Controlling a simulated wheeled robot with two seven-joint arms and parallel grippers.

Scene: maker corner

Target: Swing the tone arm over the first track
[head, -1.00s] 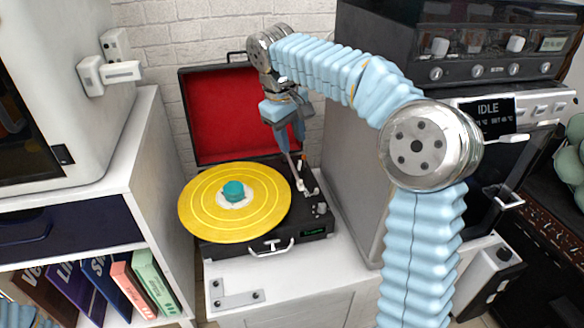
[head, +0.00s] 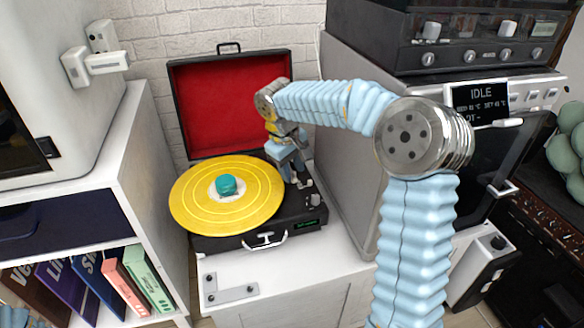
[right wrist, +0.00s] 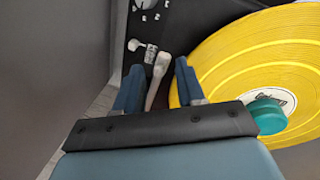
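The record player (head: 292,215) stands open, its red-lined lid raised at the back. A yellow record (head: 193,207) with ring-shaped tracks and a teal centre piece (head: 227,185) lies on it. My right gripper (head: 297,178) is low over the deck, right of the record, and mostly hides the tone arm in the head view. In the right wrist view the pale tone arm (right wrist: 157,80) lies between the two blue fingers of my right gripper (right wrist: 158,82). The fingers are apart, with gaps beside the arm. The tone arm is off the record.
A grey cabinet side (head: 345,165) rises close to the player's right. A machine with an IDLE display (head: 481,95) is beyond it. A white shelf unit with books (head: 125,285) stands at left. The white top (head: 285,268) before the player is mostly clear.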

